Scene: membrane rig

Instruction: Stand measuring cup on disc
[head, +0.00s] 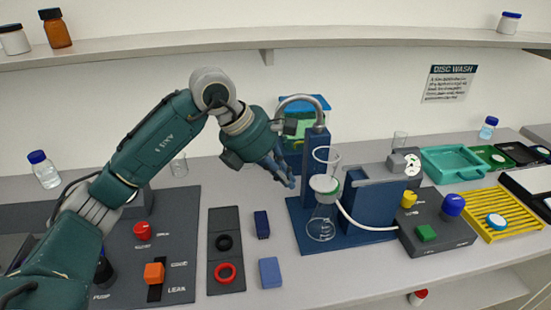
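A clear glass cup-like vessel (327,160) sits upright above a white and green round piece (323,184) on the blue rig, over a clear flask (320,229). I cannot tell whether this vessel is the measuring cup. Two other clear glass vessels stand at the back, one at the left (179,166) and one at the right (399,141). A white disc with a blue edge (496,222) lies on a yellow slatted rack (490,208). My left gripper (287,178) is left of the rig's glass vessel, apart from it, its fingers pointing down right; their opening is unclear. My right gripper is out of view.
A blue rig base (292,214) with a curved metal spout (300,98) stands centrally. A dark control box (430,236) with coloured knobs stands right. A teal tray (455,165) is behind it. Rings (225,273) and blue blocks (270,272) lie at front.

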